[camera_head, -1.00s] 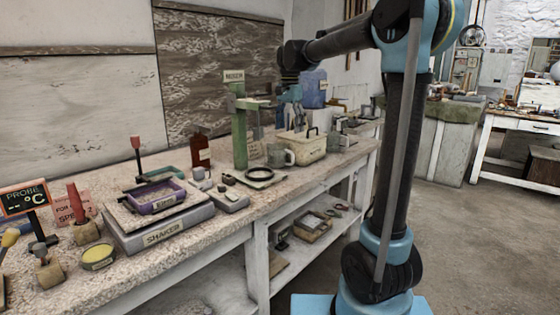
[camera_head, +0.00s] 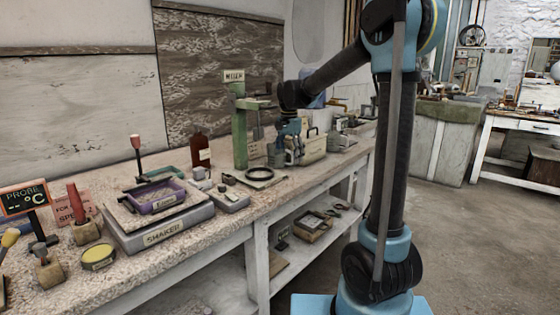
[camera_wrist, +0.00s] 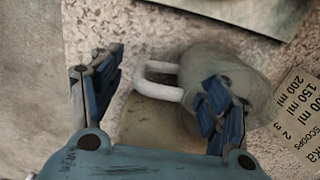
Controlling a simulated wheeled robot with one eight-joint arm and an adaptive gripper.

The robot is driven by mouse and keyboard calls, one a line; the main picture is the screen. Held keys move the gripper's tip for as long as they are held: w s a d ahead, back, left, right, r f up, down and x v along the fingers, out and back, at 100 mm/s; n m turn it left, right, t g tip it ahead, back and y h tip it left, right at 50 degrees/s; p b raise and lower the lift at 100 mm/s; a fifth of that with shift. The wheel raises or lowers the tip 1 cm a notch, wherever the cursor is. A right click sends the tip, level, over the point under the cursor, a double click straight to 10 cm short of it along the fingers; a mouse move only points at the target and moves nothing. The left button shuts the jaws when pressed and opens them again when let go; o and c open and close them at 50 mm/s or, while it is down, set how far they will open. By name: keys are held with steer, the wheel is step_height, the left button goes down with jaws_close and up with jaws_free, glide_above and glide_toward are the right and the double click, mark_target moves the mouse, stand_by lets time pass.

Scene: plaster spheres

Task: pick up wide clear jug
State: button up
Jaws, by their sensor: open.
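In the wrist view the wide jug (camera_wrist: 245,72) looks cloudy grey and translucent, with a pale loop handle (camera_wrist: 157,88) pointing left. My gripper (camera_wrist: 160,98) is open. Its right finger overlaps the jug's body in the picture, and the handle lies between the two fingers. I cannot tell whether any finger touches it. In the head view my gripper (camera_head: 290,142) is low over the bench beside the green mixer stand, and it hides most of the jug there.
The green mixer stand (camera_head: 240,135) is left of my gripper, and a cream box (camera_head: 313,147) is right. The wrist view shows a card with volume markings (camera_wrist: 297,105). The shaker (camera_head: 160,228) stands further left on the bench (camera_head: 235,222).

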steer(key=shift+f, duration=0.65)
steer(key=shift+c, duration=0.5)
steer(key=c, duration=1.5)
step_height(320, 180, up, 18)
steer(key=shift+r, duration=0.1)
